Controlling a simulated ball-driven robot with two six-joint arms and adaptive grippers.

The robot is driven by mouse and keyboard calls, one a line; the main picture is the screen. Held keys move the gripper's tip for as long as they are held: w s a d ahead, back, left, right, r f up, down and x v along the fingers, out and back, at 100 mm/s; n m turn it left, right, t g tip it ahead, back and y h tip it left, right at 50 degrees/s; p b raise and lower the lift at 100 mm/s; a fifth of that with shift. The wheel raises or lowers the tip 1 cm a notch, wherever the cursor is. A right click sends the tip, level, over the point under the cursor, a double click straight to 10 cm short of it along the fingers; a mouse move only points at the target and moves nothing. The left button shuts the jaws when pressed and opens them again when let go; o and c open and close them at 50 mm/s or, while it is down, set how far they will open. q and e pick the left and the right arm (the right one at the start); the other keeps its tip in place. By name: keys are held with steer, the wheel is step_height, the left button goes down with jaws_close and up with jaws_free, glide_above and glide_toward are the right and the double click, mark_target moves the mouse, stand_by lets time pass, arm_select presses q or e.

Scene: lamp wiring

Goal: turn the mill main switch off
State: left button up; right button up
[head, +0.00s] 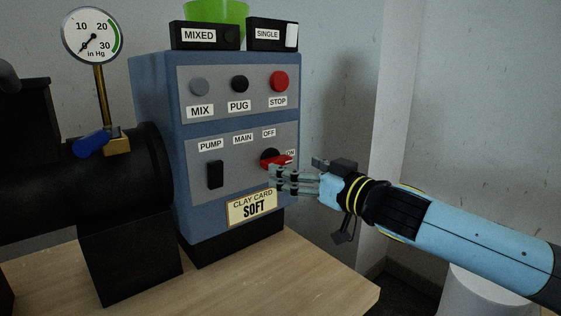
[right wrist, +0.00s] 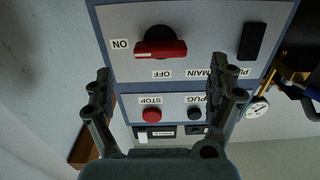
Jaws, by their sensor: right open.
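The mill main switch (head: 270,155) is a red bar handle on a black round base, on the lower grey panel of the blue control box (head: 150,95). In the right wrist view, which is upside down, the red handle (right wrist: 160,49) lies level, with its end towards the ON label (right wrist: 120,44). The OFF label (right wrist: 162,74) is a quarter turn away. My right gripper (head: 272,178) is open, in front of and slightly below the handle, partly covering it. In the wrist view its fingers (right wrist: 160,75) are spread wide, empty, with the handle beyond them. My left gripper is not in view.
A black pump switch (head: 215,174) sits left of the main switch. MIX, PUG and red STOP buttons (head: 279,81) are above. A clay card (head: 252,207) is just below. A gauge (head: 93,36) and blue-handled valve (head: 92,144) stand left. Open space lies right of the box.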

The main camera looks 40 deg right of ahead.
mark_target(281, 162)
steer(key=w+b, duration=0.1)
steer(key=w, duration=0.1)
steer(key=w+b, duration=0.3)
steer(key=shift+w+a+b, duration=0.25)
steer(key=shift+w+b, duration=0.05)
steer(key=shift+w, duration=0.1)
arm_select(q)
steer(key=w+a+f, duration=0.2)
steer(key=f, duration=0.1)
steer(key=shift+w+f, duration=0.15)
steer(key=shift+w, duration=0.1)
arm_select(e)
steer(key=c, duration=1.2)
